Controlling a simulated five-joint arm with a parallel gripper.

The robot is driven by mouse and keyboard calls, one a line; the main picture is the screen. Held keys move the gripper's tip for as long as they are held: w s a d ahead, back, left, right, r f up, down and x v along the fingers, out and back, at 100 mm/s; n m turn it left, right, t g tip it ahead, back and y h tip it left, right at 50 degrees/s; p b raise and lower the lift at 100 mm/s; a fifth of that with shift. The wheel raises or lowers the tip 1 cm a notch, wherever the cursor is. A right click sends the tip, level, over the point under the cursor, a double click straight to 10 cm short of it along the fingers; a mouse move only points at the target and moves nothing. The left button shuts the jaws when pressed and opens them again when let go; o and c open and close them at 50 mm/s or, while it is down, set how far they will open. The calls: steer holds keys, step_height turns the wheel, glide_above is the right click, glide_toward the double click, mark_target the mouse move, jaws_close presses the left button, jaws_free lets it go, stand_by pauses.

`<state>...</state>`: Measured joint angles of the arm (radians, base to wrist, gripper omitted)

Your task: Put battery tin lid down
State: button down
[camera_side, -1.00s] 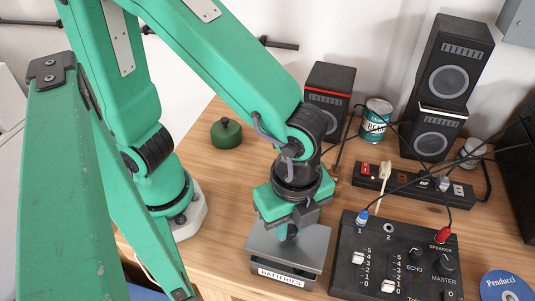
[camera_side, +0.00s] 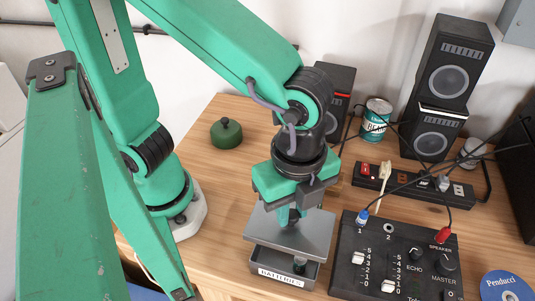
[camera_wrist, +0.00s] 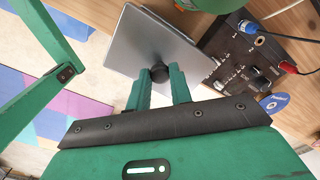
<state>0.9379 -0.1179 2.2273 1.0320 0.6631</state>
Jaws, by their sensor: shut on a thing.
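The battery tin lid (camera_side: 312,234) is a flat grey metal plate with a dark knob. My gripper (camera_side: 292,217) is shut on its knob and holds it above the battery tin. The tin (camera_side: 275,276) is a dark open box with a "BATTERIES" label, standing on the wooden table. The lid is raised, and a battery (camera_side: 299,265) shows in the gap at the tin's front. In the wrist view the lid (camera_wrist: 143,45) lies beyond my fingers (camera_wrist: 158,78), which close on the round black knob. The lid hides most of the tin's inside.
A black mixer box (camera_side: 395,262) with cables and plugs stands close to the right of the tin. A power strip (camera_side: 415,185), speakers (camera_side: 437,130) and a can (camera_side: 376,119) are behind. A green lidded pot (camera_side: 226,134) stands back left. Table left of the tin is clear.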

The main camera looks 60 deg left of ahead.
mark_target(292, 214)
steer(key=shift+r, duration=0.1)
step_height(292, 214, up, 11)
steer(key=w+a+n, duration=1.1)
steer(key=w+a, duration=0.7)
steer(key=a, duration=0.2)
steer(key=a+n, duration=0.7)
steer(key=a, duration=1.2)
step_height(292, 214, down, 16)
steer(key=shift+a, duration=0.2)
steer(key=shift+s, duration=0.1)
steer(key=shift+f, duration=4.95)
